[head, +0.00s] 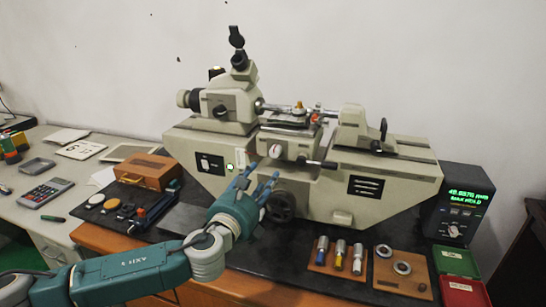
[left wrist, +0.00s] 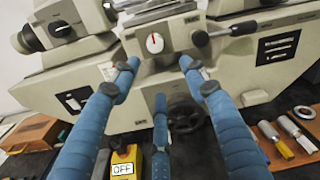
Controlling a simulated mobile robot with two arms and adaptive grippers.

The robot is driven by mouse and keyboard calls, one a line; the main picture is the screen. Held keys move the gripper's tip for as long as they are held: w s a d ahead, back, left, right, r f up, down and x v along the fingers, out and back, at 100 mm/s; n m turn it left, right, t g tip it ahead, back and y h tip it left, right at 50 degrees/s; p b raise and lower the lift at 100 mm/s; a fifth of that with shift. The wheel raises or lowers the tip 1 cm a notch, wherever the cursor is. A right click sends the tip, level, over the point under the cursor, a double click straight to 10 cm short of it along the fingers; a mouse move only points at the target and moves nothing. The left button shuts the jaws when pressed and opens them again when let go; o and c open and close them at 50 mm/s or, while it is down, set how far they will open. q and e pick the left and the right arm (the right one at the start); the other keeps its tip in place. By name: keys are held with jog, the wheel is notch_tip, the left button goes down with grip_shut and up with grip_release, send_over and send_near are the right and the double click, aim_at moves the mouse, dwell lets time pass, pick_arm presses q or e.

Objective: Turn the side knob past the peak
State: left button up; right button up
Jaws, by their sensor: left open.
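A large cream measuring machine (head: 400,175) stands on the dark bench top. Its central block carries a small white dial with a red mark (head: 275,151); the dial also shows in the left wrist view (left wrist: 155,42). A dark side knob with a lever (head: 318,163) sticks out to the right of that block; it also shows in the left wrist view (left wrist: 201,39). A dark handwheel (head: 281,206) sits below. My left gripper (head: 262,177) has its blue fingers spread, empty, in front of and below the block. My right gripper is out of view.
A readout box (head: 460,203) with green digits stands at the right. Wooden holders with cylinders (head: 338,256) and rings (head: 402,268) lie in front. A wooden box (head: 147,171) and small tools lie left. A yellow box marked OFF (left wrist: 125,163) is below the fingers.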

aim_at(274, 155)
pick_arm(q)
jog(key=shift+m, duration=0.6)
jog(key=x, duration=0.3)
jog(key=r+p+x, duration=0.1)
jog(key=x, duration=0.7)
jog(key=shift+w+a+r, duration=0.2)
jog(key=shift+a, duration=0.05)
grip_shut()
